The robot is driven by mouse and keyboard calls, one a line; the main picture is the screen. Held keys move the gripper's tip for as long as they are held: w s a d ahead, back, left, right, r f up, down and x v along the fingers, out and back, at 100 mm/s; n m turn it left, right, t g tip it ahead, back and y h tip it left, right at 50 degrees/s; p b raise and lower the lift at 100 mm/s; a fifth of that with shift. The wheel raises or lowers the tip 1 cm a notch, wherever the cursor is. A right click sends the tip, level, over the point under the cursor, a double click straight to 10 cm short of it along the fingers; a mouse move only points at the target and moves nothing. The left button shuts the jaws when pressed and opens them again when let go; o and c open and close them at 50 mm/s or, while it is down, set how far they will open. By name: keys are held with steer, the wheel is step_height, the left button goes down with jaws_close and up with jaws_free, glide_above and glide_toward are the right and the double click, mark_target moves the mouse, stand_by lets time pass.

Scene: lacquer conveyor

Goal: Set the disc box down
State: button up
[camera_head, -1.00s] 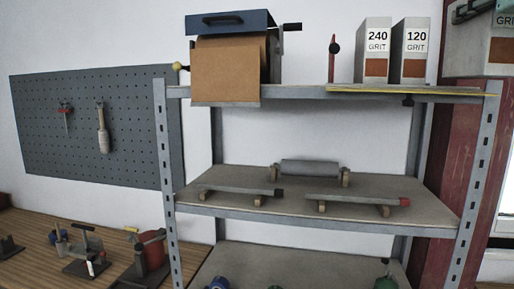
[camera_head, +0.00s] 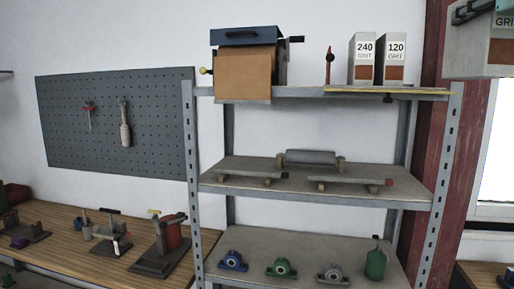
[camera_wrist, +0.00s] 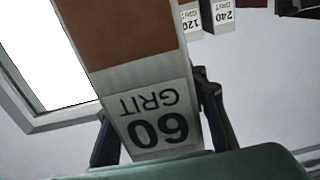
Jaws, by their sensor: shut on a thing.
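My gripper (camera_wrist: 160,125) is shut on a disc box (camera_wrist: 158,110), grey-white with a brown-red band and marked 60 GRIT. The text is upside down in the wrist view. In the head view the held box (camera_head: 482,48) is at the top right, partly cut off, with my gripper (camera_head: 474,10) at its top edge. It is in the air, to the right of the shelf unit. Two similar boxes, 240 GRIT (camera_head: 362,60) and 120 GRIT (camera_head: 394,60), stand side by side on the top shelf (camera_head: 310,92). They also show at the top of the wrist view.
The middle shelf holds a roller (camera_head: 310,158) and two bars. A dark red post (camera_head: 440,150) stands behind the unit's right side.

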steer(key=w+a+f+n+y, duration=0.1)
steer(key=w+a+f, duration=0.4)
steer(key=f, duration=1.4)
steer(key=w+a+f+y, duration=0.2)
steer(key=w+a+f, duration=0.3)
steer(key=a+f, duration=0.8)
steer(key=w+a+f+n+y, duration=0.1)
steer(key=w+a+f, duration=0.5)
steer(key=f, duration=2)
steer(key=a, duration=0.3)
steer(key=shift+f+n, duration=0.3)
steer(key=shift+f, duration=0.1)
steer(key=shift+a+r, duration=0.1)
steer(key=shift+a, duration=0.05)
steer(key=shift+a+r+t, duration=0.1)
steer(key=shift+r+t, duration=0.2)
steer(key=shift+r, duration=0.1)
steer(key=shift+a, duration=0.15)
